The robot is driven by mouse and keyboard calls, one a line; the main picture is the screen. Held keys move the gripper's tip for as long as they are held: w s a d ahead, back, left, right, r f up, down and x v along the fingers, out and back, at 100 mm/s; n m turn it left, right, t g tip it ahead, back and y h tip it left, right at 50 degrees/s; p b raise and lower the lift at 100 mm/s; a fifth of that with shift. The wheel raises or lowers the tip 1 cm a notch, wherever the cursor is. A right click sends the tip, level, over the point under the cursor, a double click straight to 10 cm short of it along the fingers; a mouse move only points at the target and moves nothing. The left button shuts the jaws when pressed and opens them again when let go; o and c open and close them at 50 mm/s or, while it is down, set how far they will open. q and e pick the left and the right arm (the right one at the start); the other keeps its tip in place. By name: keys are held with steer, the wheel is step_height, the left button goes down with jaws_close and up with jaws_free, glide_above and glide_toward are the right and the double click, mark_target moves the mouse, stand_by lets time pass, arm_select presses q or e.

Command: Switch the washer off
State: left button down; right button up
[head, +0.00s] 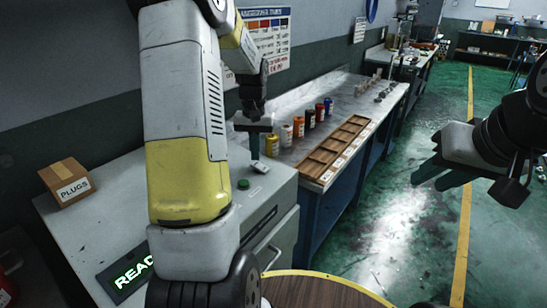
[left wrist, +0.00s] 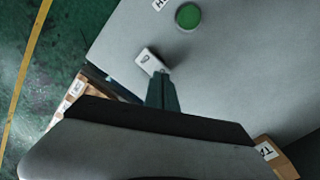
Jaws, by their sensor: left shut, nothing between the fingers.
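The washer (head: 112,225) is a grey cabinet with a flat top and a lit green display (head: 130,272) reading "READ", the rest hidden by my left arm. A round green button (head: 243,184) sits on its top, also in the left wrist view (left wrist: 188,16). Near it is a small white switch block (head: 260,167), seen in the left wrist view (left wrist: 148,60) with a small dark mark. My left gripper (head: 255,155) is shut and empty, pointing down, its tips right beside the switch; whether they touch is unclear. My right gripper (head: 437,176) is open and empty over the floor.
Behind, a bench holds several coloured canisters (head: 298,128) and a wooden compartment tray (head: 335,148). A round wooden top (head: 320,290) is in front. Green floor is clear at right.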

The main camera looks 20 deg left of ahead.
mark_target(256, 164)
arm_select(q)
steer(key=shift+f, duration=0.95)
stand_by(0.3)
steer(key=shift+r, duration=3.55)
steer(key=shift+d+r, duration=0.1)
steer(key=s+d+r+m+t, duration=0.1)
steer(key=s+d+r+t, duration=0.1)
steer(key=s, duration=0.5)
steer(key=s+d+r+m+t+h, duration=0.1)
steer(key=s+d+r+t, duration=0.1)
steer(key=s+d+r, duration=0.3)
steer(key=s+d+r+t+h, duration=0.1)
steer(key=s+d, duration=0.4)
steer(key=s, duration=0.6)
step_height(256, 164, up, 2)
steer(key=shift+d+r+m+t, duration=0.3)
steer(key=shift+m+t, duration=0.1)
steer(key=shift+t, duration=0.2)
